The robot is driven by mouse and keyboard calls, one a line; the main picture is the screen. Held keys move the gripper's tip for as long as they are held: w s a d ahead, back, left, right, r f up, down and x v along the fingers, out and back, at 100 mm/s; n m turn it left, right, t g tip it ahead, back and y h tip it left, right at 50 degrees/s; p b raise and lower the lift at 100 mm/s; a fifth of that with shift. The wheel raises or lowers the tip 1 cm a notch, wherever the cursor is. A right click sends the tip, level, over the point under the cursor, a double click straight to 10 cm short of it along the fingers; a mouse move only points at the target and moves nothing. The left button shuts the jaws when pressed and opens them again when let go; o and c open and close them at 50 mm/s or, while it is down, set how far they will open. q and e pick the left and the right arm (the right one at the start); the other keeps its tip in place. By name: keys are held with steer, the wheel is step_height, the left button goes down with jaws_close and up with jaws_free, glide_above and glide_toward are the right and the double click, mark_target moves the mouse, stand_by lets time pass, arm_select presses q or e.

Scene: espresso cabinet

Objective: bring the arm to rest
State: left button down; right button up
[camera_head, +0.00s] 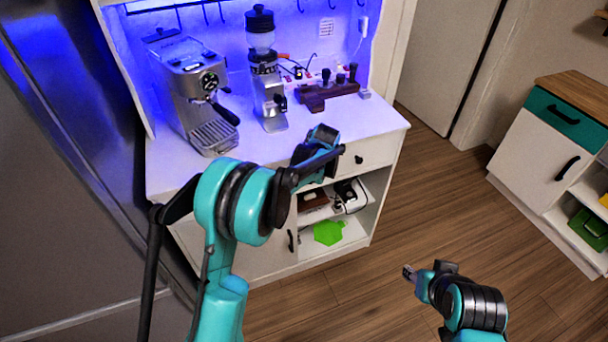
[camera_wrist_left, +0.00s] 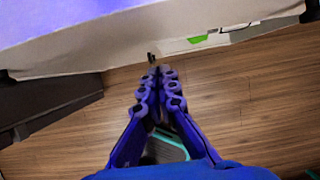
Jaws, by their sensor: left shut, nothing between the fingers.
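My left arm (camera_head: 235,200) rises from the lower part of the head view and bends toward the front of the white cabinet (camera_head: 376,158). Its far end is near the drawer front, and I cannot make out its fingers there. In the left wrist view my left gripper (camera_wrist_left: 152,70) is shut with nothing in it. Its fingers show against the wooden floor and the lower edge of the white cabinet. My right arm (camera_head: 470,305) is low at the lower right, over the floor. Its end (camera_head: 409,272) is small, and I cannot tell its finger state.
On the countertop stand an espresso machine (camera_head: 192,90), a grinder (camera_head: 267,85) and a dark wooden stand (camera_head: 330,95). The open shelf below holds a green item (camera_head: 328,233). A second cabinet (camera_head: 540,150) stands at the right. Open floor (camera_head: 430,205) lies between the cabinets.

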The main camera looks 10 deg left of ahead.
arm_select(q)
steer(key=p+v, duration=0.1)
steer(key=v, duration=0.5)
steer(key=shift+d+p, duration=0.35)
arm_select(e)
steer(key=shift+w+d+r, duration=0.1)
steer(key=shift+w+r, duration=0.05)
steer(key=shift+r, duration=0.35)
steer(key=shift+w+d+r, duration=0.1)
steer(key=shift+w+r, duration=0.05)
steer(key=shift+r, duration=0.35)
arm_select(q)
steer(key=s+a+r+n+t+h, duration=0.1)
steer(key=s+a+r+n, duration=0.1)
steer(key=s+r+n, duration=0.5)
steer(key=s+a+r+n+t, duration=0.15)
steer(key=s+r+n, duration=0.25)
steer(key=s+n, duration=0.4)
steer(key=s+a+f+n+t+h, duration=0.1)
steer(key=s+a+f+n, duration=0.1)
steer(key=s+n, duration=1.2)
steer(key=s, duration=0.3)
steer(key=shift+f, duration=0.35)
